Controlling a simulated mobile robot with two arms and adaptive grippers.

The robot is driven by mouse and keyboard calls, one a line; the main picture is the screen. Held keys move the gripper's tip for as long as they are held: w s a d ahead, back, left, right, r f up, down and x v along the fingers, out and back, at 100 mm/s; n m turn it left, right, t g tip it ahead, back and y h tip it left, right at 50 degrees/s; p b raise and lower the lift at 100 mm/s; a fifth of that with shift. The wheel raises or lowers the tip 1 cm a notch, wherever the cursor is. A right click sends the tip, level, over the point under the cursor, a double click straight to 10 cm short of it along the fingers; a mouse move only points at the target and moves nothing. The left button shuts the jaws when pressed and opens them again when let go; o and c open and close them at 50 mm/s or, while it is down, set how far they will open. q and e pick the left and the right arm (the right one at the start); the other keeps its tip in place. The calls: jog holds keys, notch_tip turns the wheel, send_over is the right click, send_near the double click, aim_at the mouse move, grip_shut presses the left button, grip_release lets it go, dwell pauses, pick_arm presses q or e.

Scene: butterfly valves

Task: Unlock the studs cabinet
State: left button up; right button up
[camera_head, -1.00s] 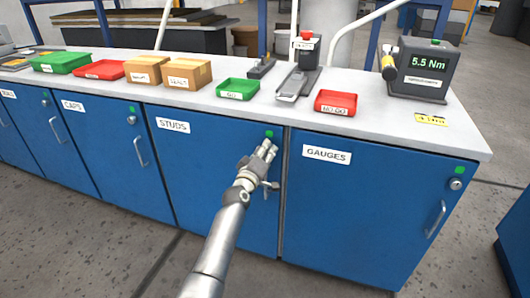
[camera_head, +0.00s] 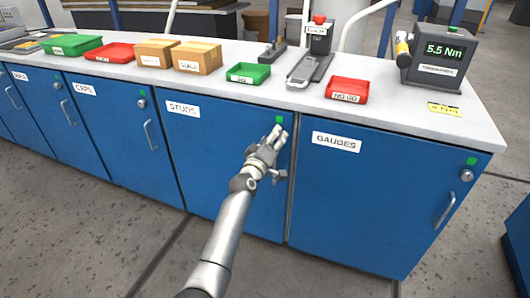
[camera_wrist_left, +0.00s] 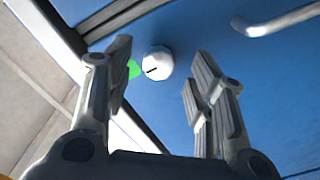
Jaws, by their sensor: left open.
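The studs cabinet is a blue door (camera_head: 215,165) with a white STUDS label (camera_head: 183,109), below the counter. A green marker (camera_head: 279,119) sits at its upper right corner and also shows in the left wrist view (camera_wrist_left: 134,69). My left gripper (camera_head: 277,136) is just in front of that corner and hides the lock in the head view. In the left wrist view, the round white lock (camera_wrist_left: 157,64) with a dark slot lies between the open fingers (camera_wrist_left: 160,75), beyond their tips. Contact cannot be told. The door looks shut. My right gripper is not in view.
A grey door handle (camera_wrist_left: 290,19) is near the lock at upper right in the wrist view. The gauges cabinet (camera_head: 380,195) adjoins on the right. The counter (camera_head: 210,92) above overhangs slightly and holds bins, boxes and a torque display (camera_head: 437,60).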

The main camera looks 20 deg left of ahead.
pick_arm(q)
jog(key=s, duration=1.1)
jog(key=shift+a, duration=0.2)
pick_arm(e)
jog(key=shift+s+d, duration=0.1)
